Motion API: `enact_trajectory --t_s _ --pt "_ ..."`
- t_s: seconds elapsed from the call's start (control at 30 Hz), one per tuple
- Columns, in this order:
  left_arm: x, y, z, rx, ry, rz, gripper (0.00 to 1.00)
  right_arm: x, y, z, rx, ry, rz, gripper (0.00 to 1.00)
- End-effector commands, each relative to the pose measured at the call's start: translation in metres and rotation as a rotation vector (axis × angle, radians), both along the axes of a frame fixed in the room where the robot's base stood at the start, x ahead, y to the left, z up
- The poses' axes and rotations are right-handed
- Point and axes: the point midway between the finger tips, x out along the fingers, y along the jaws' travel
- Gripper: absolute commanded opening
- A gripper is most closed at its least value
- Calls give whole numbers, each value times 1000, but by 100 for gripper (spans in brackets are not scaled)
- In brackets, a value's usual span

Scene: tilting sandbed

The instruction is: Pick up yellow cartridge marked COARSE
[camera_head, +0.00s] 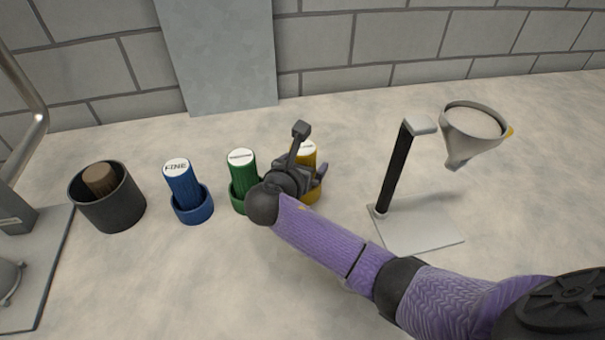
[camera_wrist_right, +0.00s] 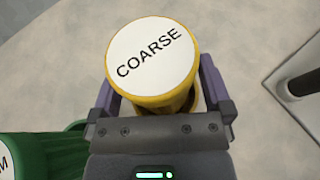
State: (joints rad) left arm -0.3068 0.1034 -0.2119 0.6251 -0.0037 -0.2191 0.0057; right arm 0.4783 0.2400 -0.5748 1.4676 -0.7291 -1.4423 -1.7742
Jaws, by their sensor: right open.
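The yellow cartridge (camera_head: 308,154) stands in a yellow cup-like holder (camera_head: 312,196), partly hidden behind my right gripper in the head view. In the right wrist view the yellow cartridge (camera_wrist_right: 153,62) shows its white top marked COARSE. My right gripper (camera_wrist_right: 160,98) is open, with its purple-edged fingers on either side of the cartridge. In the head view my right gripper (camera_head: 303,178) is at the yellow cartridge, its arm coming in from the lower right. Whether the fingers touch the cartridge cannot be told. My left gripper is not in view.
A green cartridge (camera_head: 242,175) stands close to the left of my gripper, and a blue cartridge marked FINE (camera_head: 181,185) further left. A dark cup (camera_head: 109,209) holds a brown object. A funnel (camera_head: 470,140) on a stand (camera_head: 420,230) is to the right.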

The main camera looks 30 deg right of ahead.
Motion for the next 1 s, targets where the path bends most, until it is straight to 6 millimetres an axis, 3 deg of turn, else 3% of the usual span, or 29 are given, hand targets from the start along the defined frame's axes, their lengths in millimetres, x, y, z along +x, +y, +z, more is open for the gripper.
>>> enact_trajectory --t_s 0.13,0.57,0.8,1.0 --pt "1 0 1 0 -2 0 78 0 0 1 0 0 0 100" --pt "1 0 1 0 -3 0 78 0 1 1 0 0 0 10" --pt "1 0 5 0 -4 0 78 0 1 7 0 -2 1 10" --pt "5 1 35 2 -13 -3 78 0 0 62 1 -7 0 10"
